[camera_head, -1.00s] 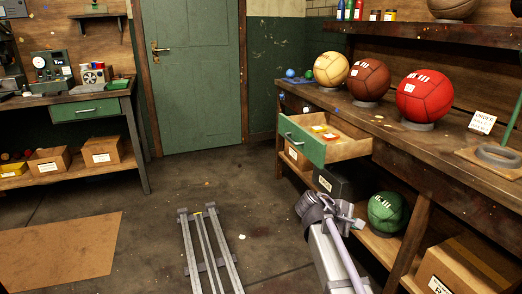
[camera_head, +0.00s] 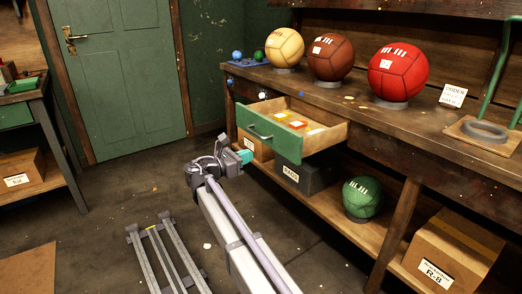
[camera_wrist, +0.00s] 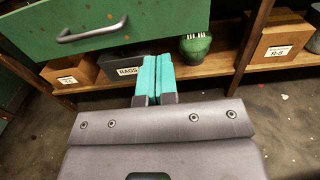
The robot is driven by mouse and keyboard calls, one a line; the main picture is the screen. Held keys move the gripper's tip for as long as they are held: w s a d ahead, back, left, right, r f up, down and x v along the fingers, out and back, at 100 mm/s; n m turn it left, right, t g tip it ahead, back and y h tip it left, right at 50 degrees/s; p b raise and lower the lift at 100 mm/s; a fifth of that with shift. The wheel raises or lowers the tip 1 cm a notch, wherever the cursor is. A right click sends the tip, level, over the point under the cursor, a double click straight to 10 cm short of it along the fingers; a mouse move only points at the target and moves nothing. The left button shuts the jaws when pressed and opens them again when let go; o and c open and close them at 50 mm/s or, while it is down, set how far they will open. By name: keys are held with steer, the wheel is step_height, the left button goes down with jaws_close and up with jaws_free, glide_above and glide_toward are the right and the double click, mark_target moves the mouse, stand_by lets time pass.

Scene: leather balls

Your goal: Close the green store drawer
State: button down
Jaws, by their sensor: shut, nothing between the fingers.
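The green store drawer (camera_head: 268,132) is pulled out from under the right workbench, with small yellow, orange and white items inside. Its green front and grey bar handle (camera_wrist: 92,31) fill the upper left of the wrist view. My gripper (camera_head: 246,156) is just in front of and below the drawer front in the head view, near its lower edge. In the wrist view its teal fingers (camera_wrist: 153,75) are together and empty, below and right of the handle. I cannot tell whether they touch the drawer.
On the bench (camera_head: 340,100) stand a cream ball (camera_head: 284,47), a brown ball (camera_head: 332,57) and a red ball (camera_head: 396,71). Below are a black RAGS box (camera_head: 304,176), a green ball (camera_head: 362,198) and a cardboard box (camera_head: 450,255). Floor (camera_head: 120,195) is open at left.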

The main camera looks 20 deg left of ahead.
mark_target(283, 143)
steer(key=x, duration=1.3)
steer(key=shift+w+f, duration=0.1)
steer(key=shift+w, duration=0.05)
